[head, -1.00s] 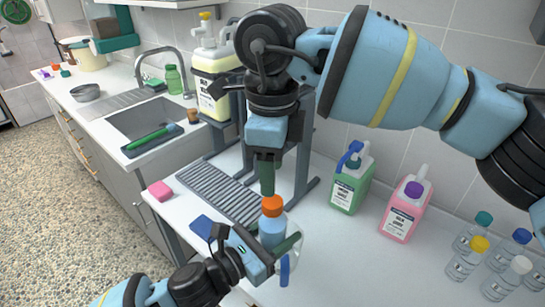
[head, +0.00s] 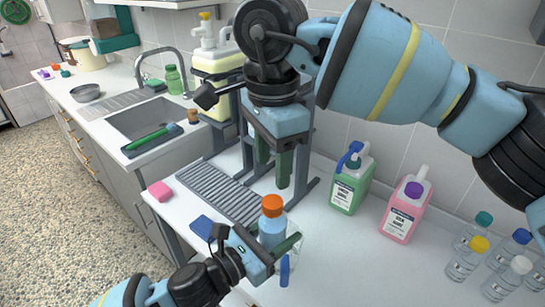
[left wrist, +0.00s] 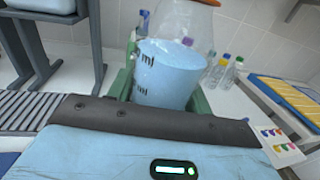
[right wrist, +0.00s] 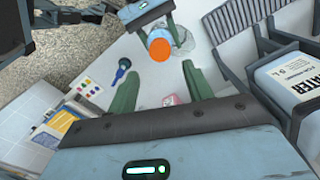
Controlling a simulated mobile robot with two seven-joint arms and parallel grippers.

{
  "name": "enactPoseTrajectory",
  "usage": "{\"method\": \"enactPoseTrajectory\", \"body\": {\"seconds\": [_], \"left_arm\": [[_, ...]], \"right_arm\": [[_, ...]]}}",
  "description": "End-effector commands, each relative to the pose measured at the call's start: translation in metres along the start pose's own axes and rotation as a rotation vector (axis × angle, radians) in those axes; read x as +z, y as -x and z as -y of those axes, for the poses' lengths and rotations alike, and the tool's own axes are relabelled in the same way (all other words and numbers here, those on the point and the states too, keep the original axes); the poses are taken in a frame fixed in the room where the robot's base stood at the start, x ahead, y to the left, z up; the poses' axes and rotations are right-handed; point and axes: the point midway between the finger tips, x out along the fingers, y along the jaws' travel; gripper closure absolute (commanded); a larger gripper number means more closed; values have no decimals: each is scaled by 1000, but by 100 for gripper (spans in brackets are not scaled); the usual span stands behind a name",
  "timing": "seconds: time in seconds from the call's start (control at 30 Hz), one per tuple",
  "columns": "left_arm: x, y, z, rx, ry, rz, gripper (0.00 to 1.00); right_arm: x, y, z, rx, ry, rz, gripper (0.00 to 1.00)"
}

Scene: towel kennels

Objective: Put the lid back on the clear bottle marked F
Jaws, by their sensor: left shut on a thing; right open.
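A clear bottle of blue liquid (head: 271,233) stands upright with an orange lid (head: 272,206) on its top. My left gripper (head: 275,250) is shut on this bottle. In the left wrist view the bottle (left wrist: 165,75) sits between green fingers, with "ml" marks on its side; no letter F is readable. My right gripper (head: 273,177) is open and empty above the orange lid, not touching it. In the right wrist view the lid (right wrist: 160,49) shows beyond the open fingertips. Whether the lid is fully seated cannot be told.
Several clear bottles with coloured caps (head: 465,262) stand at the lower right. A green jug (head: 348,190) and a pink jug (head: 403,212) stand by the wall. A grey rack stand (head: 300,190), a pink sponge (head: 160,191) and a blue cloth (head: 200,226) are near. Counter right of the bottle is clear.

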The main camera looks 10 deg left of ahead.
Motion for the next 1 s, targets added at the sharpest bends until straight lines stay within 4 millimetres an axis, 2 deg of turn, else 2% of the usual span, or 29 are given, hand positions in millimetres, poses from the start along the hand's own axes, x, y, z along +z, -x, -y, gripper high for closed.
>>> {"method": "enactPoseTrajectory", "body": {"seconds": [0.17,0.6,0.77,1.0], "left_arm": [[1,0,0,0,-1,2,100],[1,0,0,0,-1,2,100],[1,0,0,0,-1,2,100],[1,0,0,0,-1,2,100]], "right_arm": [[0,-12,0,1,-1,0,49],[0,-70,0,1,-2,-1,49],[0,-78,0,0,-1,0,49],[0,-80,0,0,-2,-1,49]]}}
